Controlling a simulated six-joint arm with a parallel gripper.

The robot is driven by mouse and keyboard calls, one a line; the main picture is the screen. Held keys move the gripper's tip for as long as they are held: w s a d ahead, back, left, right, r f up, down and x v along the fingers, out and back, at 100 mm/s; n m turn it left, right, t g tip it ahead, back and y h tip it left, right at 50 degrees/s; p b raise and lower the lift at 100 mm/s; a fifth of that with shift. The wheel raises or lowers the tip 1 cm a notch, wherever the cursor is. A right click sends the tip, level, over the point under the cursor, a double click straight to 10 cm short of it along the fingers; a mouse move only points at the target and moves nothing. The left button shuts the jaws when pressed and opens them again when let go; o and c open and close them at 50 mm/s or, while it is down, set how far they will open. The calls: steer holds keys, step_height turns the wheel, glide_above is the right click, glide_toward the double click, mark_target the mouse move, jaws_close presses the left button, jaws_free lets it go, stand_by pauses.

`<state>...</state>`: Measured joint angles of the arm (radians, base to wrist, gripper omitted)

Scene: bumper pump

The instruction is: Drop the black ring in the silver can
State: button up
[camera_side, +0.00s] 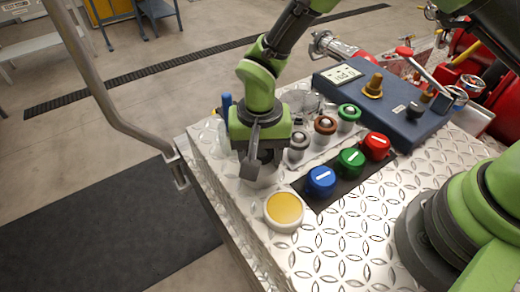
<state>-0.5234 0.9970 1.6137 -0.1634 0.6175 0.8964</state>
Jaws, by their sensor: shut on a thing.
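My gripper (257,168) points down over the left part of the metal diamond-plate deck. It is shut on a dark piece (268,155), which looks like the black ring; the fingers hide most of it. A pale silvery round shape (262,182) shows just below the fingertips and may be the silver can. My gripper covers much of it, and I cannot tell whether the held piece touches it.
A yellow-topped round container (284,210) stands close in front of my gripper. Blue (321,181), green (351,161) and red (376,146) knobs sit to the right. Ball-topped pieces (325,125) stand behind them, near a blue instrument box (390,112). The front deck is clear.

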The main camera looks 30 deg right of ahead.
steer(key=shift+s+d+f, duration=0.1)
steer(key=shift+f, duration=0.5)
steer(key=o, duration=0.6)
steer(key=shift+c, duration=1)
steer(key=shift+r, duration=0.1)
steer(key=shift+o, duration=0.3)
steer(key=shift+r, duration=0.55)
steer(key=shift+o, duration=1)
steer(key=shift+r, duration=2.95)
